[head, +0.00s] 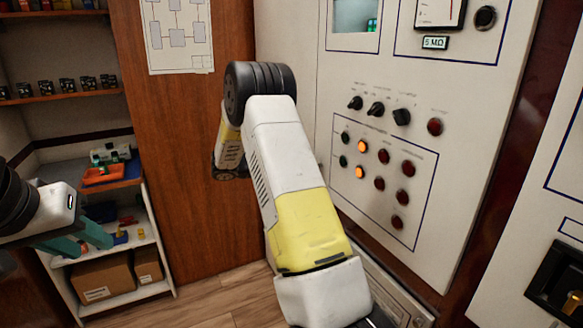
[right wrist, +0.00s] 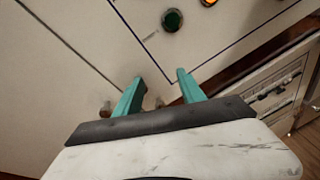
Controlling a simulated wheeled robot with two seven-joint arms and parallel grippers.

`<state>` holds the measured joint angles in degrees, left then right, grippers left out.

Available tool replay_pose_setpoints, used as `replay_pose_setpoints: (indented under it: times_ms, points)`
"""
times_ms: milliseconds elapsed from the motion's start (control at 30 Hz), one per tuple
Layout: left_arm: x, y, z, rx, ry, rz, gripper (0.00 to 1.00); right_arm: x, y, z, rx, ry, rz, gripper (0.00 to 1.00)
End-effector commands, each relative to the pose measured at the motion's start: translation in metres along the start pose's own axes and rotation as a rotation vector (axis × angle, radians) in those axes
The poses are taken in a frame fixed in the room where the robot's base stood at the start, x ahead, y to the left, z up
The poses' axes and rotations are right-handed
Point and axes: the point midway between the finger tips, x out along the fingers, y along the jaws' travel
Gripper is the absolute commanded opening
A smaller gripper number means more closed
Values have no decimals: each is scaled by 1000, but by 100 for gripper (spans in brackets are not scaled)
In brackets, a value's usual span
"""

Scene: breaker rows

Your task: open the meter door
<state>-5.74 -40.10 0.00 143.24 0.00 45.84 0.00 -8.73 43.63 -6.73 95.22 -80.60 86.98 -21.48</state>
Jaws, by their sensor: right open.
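A meter (head: 438,12) with a white dial is cut off by the top edge of the head view, inside a blue-outlined area of the pale cabinet front (head: 303,50). I cannot tell which part is the meter door. My right arm reaches up across the middle of the head view, and its gripper is hidden there. In the right wrist view my right gripper (right wrist: 157,84) is open and empty, close to the pale panel. A small brownish knob or peg (right wrist: 105,109) shows left of its fingers. My left gripper (head: 88,238) is at the left, apparently open and empty, near the shelves.
Dark knobs (head: 375,108) and red and orange lamps (head: 362,146) sit on the cabinet front. A green lamp (right wrist: 172,20) shows in the right wrist view. A shelf unit (head: 150,240) with an orange tray (head: 103,174) and cardboard boxes (head: 103,278) stands left.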

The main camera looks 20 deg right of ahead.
Motion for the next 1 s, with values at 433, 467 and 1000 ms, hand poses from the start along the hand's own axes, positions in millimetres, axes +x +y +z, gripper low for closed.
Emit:
replay_pose_setpoints:
  times_ms: [433, 467, 1000]
  points:
    - [0, 0, 0, 0, 0, 0, 36, 11, 38, -41, -134, -194, 159, 47]
    - [0, 0, 0, 0, 0, 0, 36, 16, 38, -40, -134, -193, 158, 47]
    - [0, 0, 0, 0, 0, 0, 36, 71, 48, -30, -134, -190, 160, 47]
